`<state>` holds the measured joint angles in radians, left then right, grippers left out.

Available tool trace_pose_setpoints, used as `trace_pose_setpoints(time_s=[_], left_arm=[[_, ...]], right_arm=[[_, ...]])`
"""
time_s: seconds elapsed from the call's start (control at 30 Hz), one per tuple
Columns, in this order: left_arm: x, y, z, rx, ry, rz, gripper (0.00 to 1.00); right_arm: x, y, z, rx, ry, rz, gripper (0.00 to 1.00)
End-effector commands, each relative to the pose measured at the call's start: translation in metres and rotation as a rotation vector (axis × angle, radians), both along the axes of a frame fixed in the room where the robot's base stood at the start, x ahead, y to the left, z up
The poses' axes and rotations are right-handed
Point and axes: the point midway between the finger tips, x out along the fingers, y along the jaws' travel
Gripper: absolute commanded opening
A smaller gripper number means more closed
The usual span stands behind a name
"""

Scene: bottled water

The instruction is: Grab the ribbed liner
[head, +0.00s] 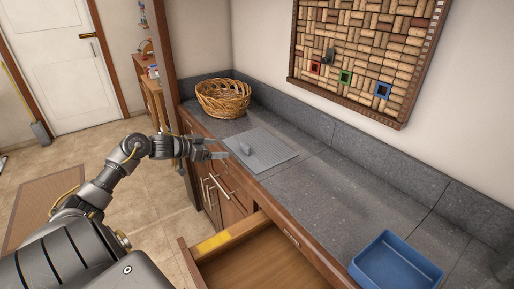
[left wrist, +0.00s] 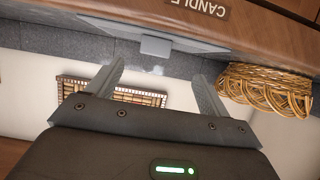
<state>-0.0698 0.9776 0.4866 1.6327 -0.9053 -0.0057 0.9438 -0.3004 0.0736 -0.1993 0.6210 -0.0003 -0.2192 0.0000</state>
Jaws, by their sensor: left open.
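The ribbed liner (head: 270,153) is a flat light-grey ribbed sheet lying on the dark stone counter, near its front edge. A small grey block (head: 245,148) sits at its left part; I cannot tell if it is fixed to the liner. My left gripper (head: 217,148) is open and empty, just left of the liner at the counter's front edge, and not touching it as far as I can see. In the left wrist view, which is upside down, the liner (left wrist: 112,29) and the block (left wrist: 155,46) show beyond the open fingers (left wrist: 160,70). My right gripper is out of view.
A wicker basket (head: 223,98) stands behind the liner at the counter's far end. A blue tray (head: 395,266) is at the near right. An open wooden drawer (head: 262,262) juts out below the counter. A cork board (head: 365,55) hangs on the wall. The counter between liner and tray is clear.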

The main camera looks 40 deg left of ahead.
Motion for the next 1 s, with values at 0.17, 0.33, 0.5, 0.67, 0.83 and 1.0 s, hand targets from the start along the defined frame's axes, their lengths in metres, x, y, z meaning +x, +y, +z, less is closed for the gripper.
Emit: trace_pose_setpoints(time_s=[0.17, 0.33, 0.5, 0.67, 0.83, 1.0], left_arm=[[0.004, -0.003, 0.0, -0.012, 0.002, -0.003, 0.8], [0.025, -0.01, -0.008, -0.014, 0.001, -0.002, 0.8], [0.044, -0.015, -0.017, -0.012, 0.001, 0.0, 0.8], [0.05, -0.016, -0.02, -0.01, 0.002, -0.001, 0.8], [0.056, -0.02, -0.021, -0.011, 0.002, -0.001, 0.8], [0.08, -0.031, -0.025, -0.014, 0.002, -0.002, 0.8]], right_arm=[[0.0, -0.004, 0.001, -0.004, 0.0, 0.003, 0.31], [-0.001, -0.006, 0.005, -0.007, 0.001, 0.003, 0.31], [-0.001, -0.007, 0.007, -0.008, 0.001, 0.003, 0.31], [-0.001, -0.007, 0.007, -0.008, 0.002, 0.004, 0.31], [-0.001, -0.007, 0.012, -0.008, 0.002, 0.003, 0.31], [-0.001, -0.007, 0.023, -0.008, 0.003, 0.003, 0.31]])
